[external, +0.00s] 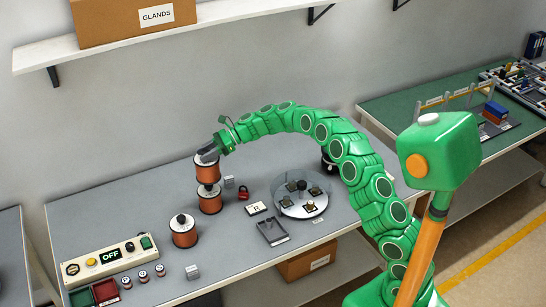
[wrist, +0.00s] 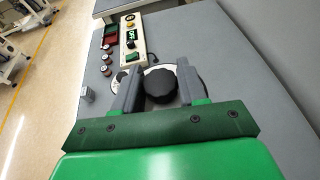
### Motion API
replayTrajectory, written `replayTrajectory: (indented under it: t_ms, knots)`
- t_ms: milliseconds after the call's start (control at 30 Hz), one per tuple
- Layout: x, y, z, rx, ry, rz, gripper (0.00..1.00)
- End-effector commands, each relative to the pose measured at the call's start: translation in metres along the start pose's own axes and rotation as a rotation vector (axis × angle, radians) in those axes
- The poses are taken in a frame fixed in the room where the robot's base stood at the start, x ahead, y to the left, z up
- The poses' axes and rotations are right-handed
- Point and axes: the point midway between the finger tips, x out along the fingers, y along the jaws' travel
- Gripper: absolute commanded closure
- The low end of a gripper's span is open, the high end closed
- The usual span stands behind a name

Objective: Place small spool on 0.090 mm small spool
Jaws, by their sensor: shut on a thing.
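My gripper (external: 209,153) is shut on a copper-wound spool (external: 207,170), gripping the dark knob on its top, and holds it upright. The knob (wrist: 160,84) shows between the two fingers in the wrist view. The held spool is directly above another copper-wound spool (external: 210,204) on the bench. In the external view the two look stacked or nearly so; I cannot tell whether they touch. A third copper spool (external: 184,236) with a pale top and black knob stands apart, lower left. I cannot read any size label on the spools.
Several tiny spools (external: 143,275) stand near the control box marked OFF (external: 110,258). A red padlock (external: 243,193), a grey tray (external: 272,232) and a round clear-covered dish (external: 303,207) lie to the right. Bare bench (external: 120,215) lies left of the spools.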

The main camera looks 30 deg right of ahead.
Motion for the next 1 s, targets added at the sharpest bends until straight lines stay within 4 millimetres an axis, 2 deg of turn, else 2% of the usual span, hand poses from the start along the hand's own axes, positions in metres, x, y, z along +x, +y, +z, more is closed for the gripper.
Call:
replayTrajectory:
  t_ms: [400,667,1000]
  knots:
    - [0.007,-0.008,-0.005,-0.003,-0.003,-0.002,1.0]
    - [0.016,-0.007,-0.031,-0.002,-0.004,-0.002,1.0]
    - [0.017,-0.007,-0.033,-0.003,-0.004,-0.002,1.0]
